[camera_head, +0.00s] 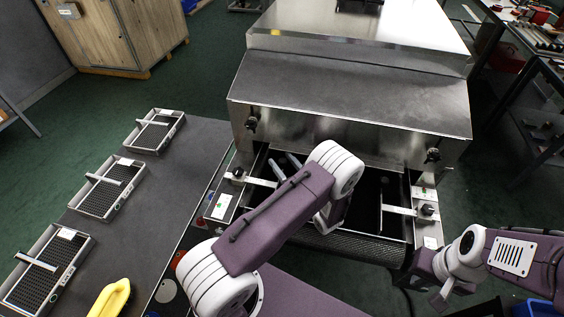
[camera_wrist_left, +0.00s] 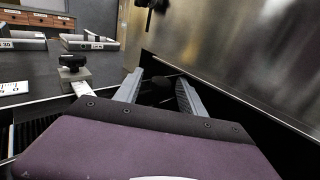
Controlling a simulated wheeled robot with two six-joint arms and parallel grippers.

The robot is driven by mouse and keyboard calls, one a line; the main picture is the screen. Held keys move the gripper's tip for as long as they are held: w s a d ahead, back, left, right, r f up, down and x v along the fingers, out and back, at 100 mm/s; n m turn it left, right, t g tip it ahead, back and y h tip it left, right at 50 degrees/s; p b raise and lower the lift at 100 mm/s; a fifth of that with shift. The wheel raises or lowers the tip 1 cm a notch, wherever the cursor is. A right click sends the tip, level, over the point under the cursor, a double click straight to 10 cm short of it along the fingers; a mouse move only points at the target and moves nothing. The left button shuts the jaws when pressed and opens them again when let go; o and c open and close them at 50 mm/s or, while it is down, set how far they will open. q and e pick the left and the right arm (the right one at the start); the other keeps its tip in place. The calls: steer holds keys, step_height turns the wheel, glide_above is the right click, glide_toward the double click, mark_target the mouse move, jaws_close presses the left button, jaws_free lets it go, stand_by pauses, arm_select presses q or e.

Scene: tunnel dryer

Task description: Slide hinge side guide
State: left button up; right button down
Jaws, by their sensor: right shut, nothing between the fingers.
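The tunnel dryer's open mouth holds two side guides. The left guide (camera_head: 260,181) is a pale bar with a black knob (camera_head: 238,172) at its outer end; the knob also shows in the left wrist view (camera_wrist_left: 72,62). The right guide (camera_head: 398,210) has its own black knob (camera_head: 427,210). I cannot tell which is the hinge side. My left gripper (camera_head: 281,160) is over the mouth, just right of the left guide, with its fingers apart and a dark shape visible beyond them. My right gripper (camera_head: 440,300) is shut and empty, low at the right, outside the dryer.
The steel dryer hood (camera_head: 350,95) rises close behind my left gripper. A dark table (camera_head: 185,185) at the left carries several mesh trays (camera_head: 104,187) and a yellow object (camera_head: 111,298). A mesh belt (camera_head: 350,245) runs below the mouth. A workbench (camera_head: 540,70) stands at right.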

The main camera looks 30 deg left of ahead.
arm_select(q)
steer(key=v, duration=0.9)
steer(key=shift+d+b, duration=0.1)
steer(key=shift+b, duration=0.25)
